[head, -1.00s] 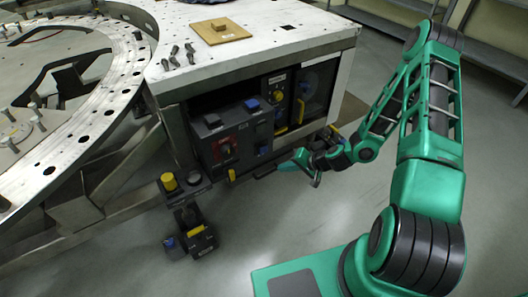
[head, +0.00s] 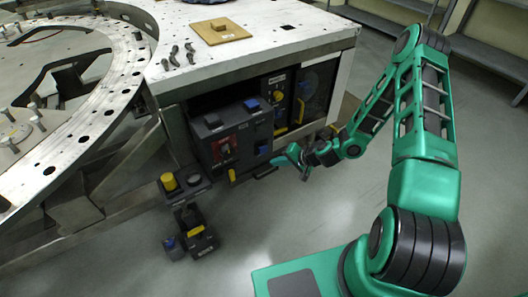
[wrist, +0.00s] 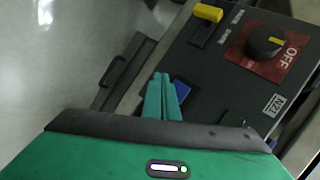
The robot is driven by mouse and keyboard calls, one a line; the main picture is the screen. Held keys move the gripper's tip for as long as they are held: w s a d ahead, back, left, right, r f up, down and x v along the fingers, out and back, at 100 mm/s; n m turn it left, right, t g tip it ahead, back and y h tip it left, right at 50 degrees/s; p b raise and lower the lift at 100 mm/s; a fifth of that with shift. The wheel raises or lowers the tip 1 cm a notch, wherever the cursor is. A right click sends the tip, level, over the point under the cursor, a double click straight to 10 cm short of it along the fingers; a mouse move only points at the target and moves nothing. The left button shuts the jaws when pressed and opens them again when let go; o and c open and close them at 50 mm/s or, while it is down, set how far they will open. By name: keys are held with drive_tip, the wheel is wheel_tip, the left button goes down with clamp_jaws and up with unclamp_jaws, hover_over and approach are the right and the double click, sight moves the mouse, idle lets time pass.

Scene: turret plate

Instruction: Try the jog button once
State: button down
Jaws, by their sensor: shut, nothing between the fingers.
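A dark control box (head: 232,128) stands under the table's front corner. No label in view lets me tell which is the jog button. My gripper (head: 283,158) is just right of the box front. In the wrist view, my shut, empty fingers (wrist: 161,78) point at the panel beside a blue part (wrist: 181,91), which they partly cover. I cannot tell whether they touch it. The rotary switch (wrist: 265,43), marked OFF, is up and right.
A yellow lever (wrist: 208,12) sits on the same panel. A low pedestal left of the box carries a yellow button (head: 169,182) and a dark one (head: 194,179). A second dark panel (head: 300,98) lies behind the box.

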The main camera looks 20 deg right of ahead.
sight(263, 153)
drive_tip(key=shift+w+a, duration=0.25)
drive_tip(key=shift+w, duration=0.5)
drive_tip(key=shift+w+a, duration=0.25)
drive_tip(key=shift+w, duration=0.5)
drive_tip(key=shift+w+a, duration=0.25)
drive_tip(key=shift+w, duration=0.5)
drive_tip(key=shift+w, duration=0.1)
idle(0.3)
drive_tip(key=shift+w+a, duration=0.15)
drive_tip(key=shift+w, duration=0.05)
drive_tip(key=shift+w+a, duration=0.15)
drive_tip(key=shift+w, duration=0.5)
idle(1.0)
drive_tip(key=shift+s, duration=0.1)
drive_tip(key=shift+s+d, duration=0.3)
drive_tip(key=shift+s, duration=0.65)
drive_tip(key=shift+s+d, duration=0.25)
drive_tip(key=shift+s, duration=0.55)
drive_tip(key=shift+s+d, duration=0.25)
drive_tip(key=shift+s, duration=0.55)
drive_tip(key=shift+s+d, duration=0.25)
drive_tip(key=shift+s, duration=0.55)
drive_tip(key=shift+r, duration=0.1)
